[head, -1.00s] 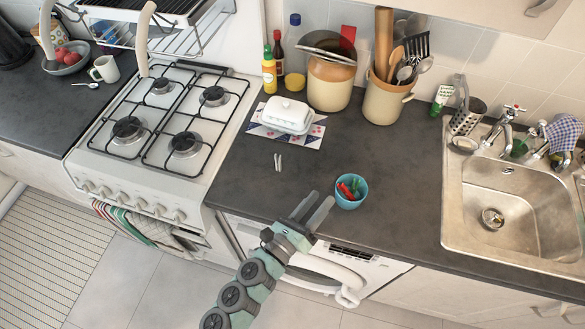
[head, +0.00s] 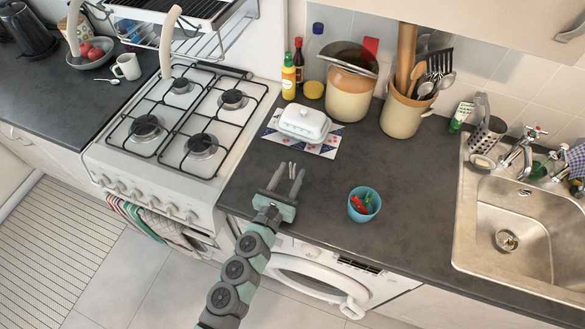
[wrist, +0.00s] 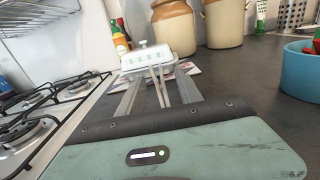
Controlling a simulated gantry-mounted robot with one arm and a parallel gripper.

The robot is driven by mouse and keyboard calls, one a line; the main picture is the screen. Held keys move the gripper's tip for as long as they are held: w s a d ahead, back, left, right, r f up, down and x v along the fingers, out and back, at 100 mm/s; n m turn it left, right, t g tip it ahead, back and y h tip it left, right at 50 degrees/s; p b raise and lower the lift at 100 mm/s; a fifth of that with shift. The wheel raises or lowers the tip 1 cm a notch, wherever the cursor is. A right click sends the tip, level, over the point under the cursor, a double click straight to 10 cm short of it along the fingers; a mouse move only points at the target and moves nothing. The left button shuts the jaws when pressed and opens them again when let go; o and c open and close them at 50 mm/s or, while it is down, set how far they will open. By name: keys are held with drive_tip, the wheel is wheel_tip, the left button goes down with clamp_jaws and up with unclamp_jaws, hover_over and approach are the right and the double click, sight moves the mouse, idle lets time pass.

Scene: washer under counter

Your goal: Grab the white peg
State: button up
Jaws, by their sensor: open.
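The white peg (head: 287,167) shows as two slim pale prongs side by side on the dark counter, in front of the butter dish. It also shows in the wrist view (wrist: 161,86). My gripper (head: 287,175) is open, its fingers pointing away over the counter, one on each side of the peg in the picture. In the wrist view the prongs appear between the two grey fingers of my gripper (wrist: 158,93), with gaps on both sides. I cannot tell how high the fingers are above the counter.
A blue cup (head: 357,213) holding red and green pegs stands to the right. A white butter dish (head: 304,123) on a patterned mat (head: 328,146) is just behind the peg. The stove (head: 142,178) is left, the sink (head: 480,225) right. Bare counter lies between peg and cup.

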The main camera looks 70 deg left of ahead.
sight(291, 170)
drive_tip(key=p+x, duration=0.2)
drive_tip(key=x, duration=0.2)
drive_tip(key=shift+w+a+f, duration=0.1)
drive_tip(key=shift+a+f, duration=0.05)
drive_tip(key=shift+a, duration=0.15)
drive_tip(key=shift+w+a+f, duration=0.15)
drive_tip(key=shift+w+f, duration=0.05)
drive_tip(key=shift+w, duration=0.05)
drive_tip(key=shift+c, duration=0.5)
clamp_jaws()
